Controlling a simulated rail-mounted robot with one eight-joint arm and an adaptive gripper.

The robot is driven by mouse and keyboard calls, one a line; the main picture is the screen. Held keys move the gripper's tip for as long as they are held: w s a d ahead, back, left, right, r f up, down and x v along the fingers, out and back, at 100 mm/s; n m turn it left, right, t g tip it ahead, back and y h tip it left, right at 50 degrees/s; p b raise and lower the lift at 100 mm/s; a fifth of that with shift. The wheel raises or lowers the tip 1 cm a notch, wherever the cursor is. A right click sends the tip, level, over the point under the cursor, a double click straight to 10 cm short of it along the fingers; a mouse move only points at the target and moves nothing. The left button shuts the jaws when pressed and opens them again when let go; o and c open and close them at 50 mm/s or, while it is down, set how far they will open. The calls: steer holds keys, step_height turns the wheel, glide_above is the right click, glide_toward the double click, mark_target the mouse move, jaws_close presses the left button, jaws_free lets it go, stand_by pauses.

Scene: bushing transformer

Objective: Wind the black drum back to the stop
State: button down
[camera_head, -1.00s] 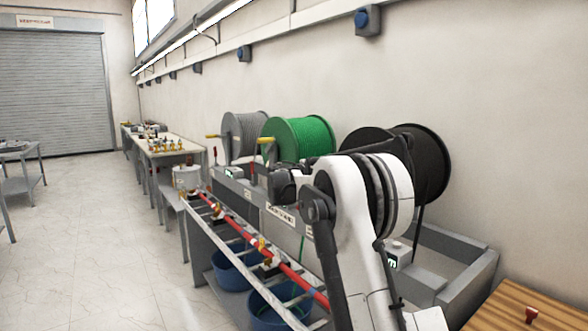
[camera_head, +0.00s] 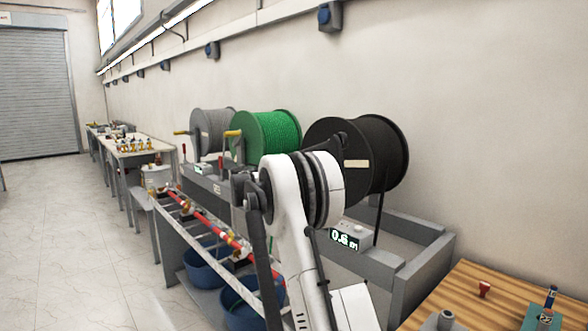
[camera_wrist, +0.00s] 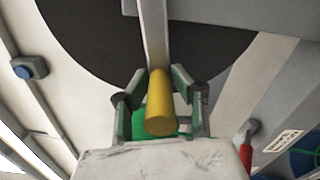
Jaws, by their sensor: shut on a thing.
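The black drum (camera_head: 385,155) stands on the bench by the wall, the rightmost of three drums. My white arm covers part of its left side in the head view. In the wrist view its dark flange (camera_wrist: 90,45) fills the upper part. A grey crank arm (camera_wrist: 153,35) runs down to a yellow handle (camera_wrist: 160,105). My gripper (camera_wrist: 162,92) is shut on this yellow handle, with one finger on each side. The gripper is hidden behind my arm in the head view. A lit counter (camera_head: 345,238) below the drum appears to read 0.6. I cannot make out the stop.
The green drum (camera_head: 272,138) and grey drum (camera_head: 210,130) stand to the left, with yellow handles. Blue tubs (camera_head: 207,262) sit under the bench. A wooden table (camera_head: 470,290) with small items is at lower right. A red lever (camera_wrist: 246,152) shows in the wrist view.

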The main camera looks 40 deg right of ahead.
steer(key=c, duration=1.5)
jaws_free()
steer(key=a, duration=1.2)
steer(key=shift+w, duration=0.25)
